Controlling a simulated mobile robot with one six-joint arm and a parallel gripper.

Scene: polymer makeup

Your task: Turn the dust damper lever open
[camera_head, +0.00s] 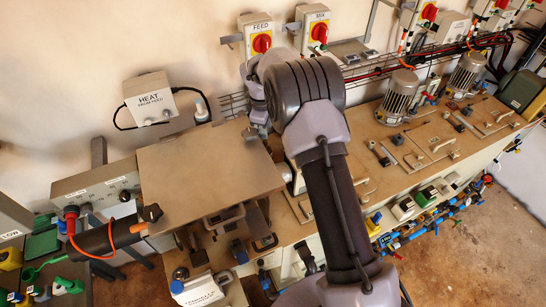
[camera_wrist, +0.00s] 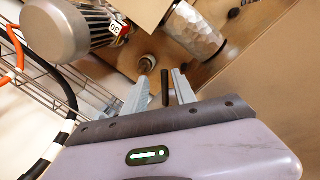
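In the wrist view my gripper (camera_wrist: 161,76) is open, its two grey fingers apart. A thin dark upright bar (camera_wrist: 165,90), which looks like a lever, shows between the fingers with gaps on both sides. I cannot tell its depth or whether it is the dust damper lever; no label shows. A small round metal fitting (camera_wrist: 148,62) is just beyond the left fingertip. In the head view my gripper is largely hidden by my arm, near the back wall right of the large tan panel (camera_head: 205,170).
A grey motor (camera_wrist: 62,30) and a shiny metal cylinder (camera_wrist: 193,30) lie close beyond the fingers. Wire racking and cables (camera_wrist: 62,85) run on the left. FEED switch (camera_head: 261,42) and another red switch (camera_head: 318,32) are on the wall. A HEAT box (camera_head: 150,102) hangs left.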

